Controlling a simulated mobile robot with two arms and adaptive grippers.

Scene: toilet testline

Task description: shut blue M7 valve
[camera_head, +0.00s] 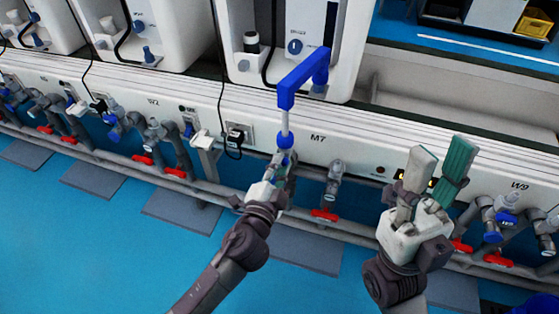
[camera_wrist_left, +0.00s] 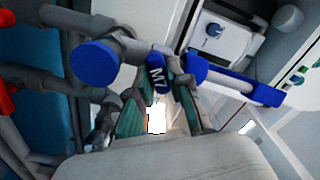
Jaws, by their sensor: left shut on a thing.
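The blue M7 valve handle (camera_wrist_left: 157,84), with white M7 lettering, sits between the green-padded fingers of my left gripper (camera_wrist_left: 160,110) in the left wrist view. The fingers and wrist hide much of the valve there. My right gripper (camera_head: 440,165) is raised to the right of M7. Its fingers are apart with nothing between them.
A grey pipe with a red handle (camera_head: 324,214) stands just to the right. More pipes and valves line the white bench front on both sides. Grey mats (camera_head: 100,185) lie on the blue floor.

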